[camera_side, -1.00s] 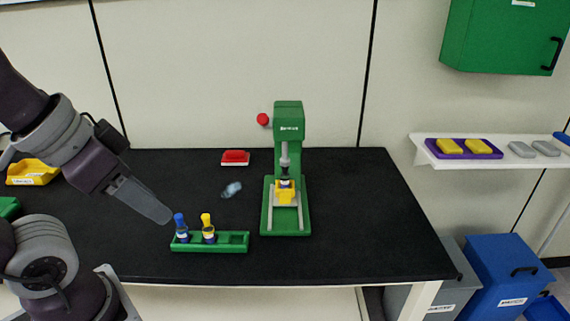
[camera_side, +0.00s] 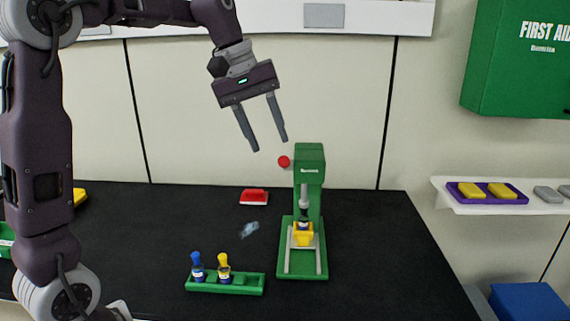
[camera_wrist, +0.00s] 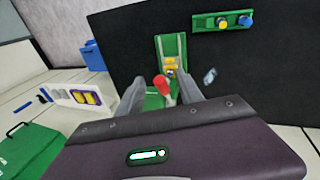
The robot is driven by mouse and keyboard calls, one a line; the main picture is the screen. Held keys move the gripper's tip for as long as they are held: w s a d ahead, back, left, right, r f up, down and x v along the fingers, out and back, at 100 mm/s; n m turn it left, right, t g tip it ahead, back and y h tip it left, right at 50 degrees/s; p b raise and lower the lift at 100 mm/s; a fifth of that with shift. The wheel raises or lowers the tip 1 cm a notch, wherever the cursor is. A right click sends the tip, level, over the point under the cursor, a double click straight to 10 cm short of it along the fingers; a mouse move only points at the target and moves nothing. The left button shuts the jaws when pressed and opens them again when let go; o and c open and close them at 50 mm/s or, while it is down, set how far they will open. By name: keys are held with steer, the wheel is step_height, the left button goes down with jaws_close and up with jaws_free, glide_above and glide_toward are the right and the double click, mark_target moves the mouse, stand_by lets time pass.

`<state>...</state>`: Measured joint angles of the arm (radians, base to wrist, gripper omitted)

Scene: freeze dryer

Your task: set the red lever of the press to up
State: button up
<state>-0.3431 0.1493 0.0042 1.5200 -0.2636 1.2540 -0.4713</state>
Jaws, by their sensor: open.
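The green press (camera_side: 309,170) stands on the black table in the side view, with a yellow holder (camera_side: 303,236) and a vial under its plunger. The red lever knob (camera_side: 284,161) shows at the left of the press's upper part. My gripper (camera_side: 270,145) is open and empty, pointing down, just above and left of the knob. In the wrist view the red lever (camera_wrist: 161,88) appears between the two spread fingers of my gripper (camera_wrist: 165,82). I cannot tell whether the fingers touch it. The press base also shows in the wrist view (camera_wrist: 173,47).
A green rack (camera_side: 225,284) holds a blue-topped and a yellow-topped vial. A red and white block (camera_side: 254,197) and a small clear bluish item (camera_side: 249,229) lie left of the press. A wall shelf (camera_side: 500,200) is at the right. The table right of the press is clear.

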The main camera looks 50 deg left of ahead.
mark_target(283, 159)
steer(key=shift+n, duration=0.6)
steer(key=w+f, duration=0.1)
steer(key=f, duration=0.1)
steer(key=w+f, duration=0.2)
steer(key=f, duration=0.1)
steer(key=w+a+f, duration=0.1)
steer(key=w+f, duration=0.1)
steer(key=shift+f, duration=0.15)
jaws_close()
stand_by(0.6)
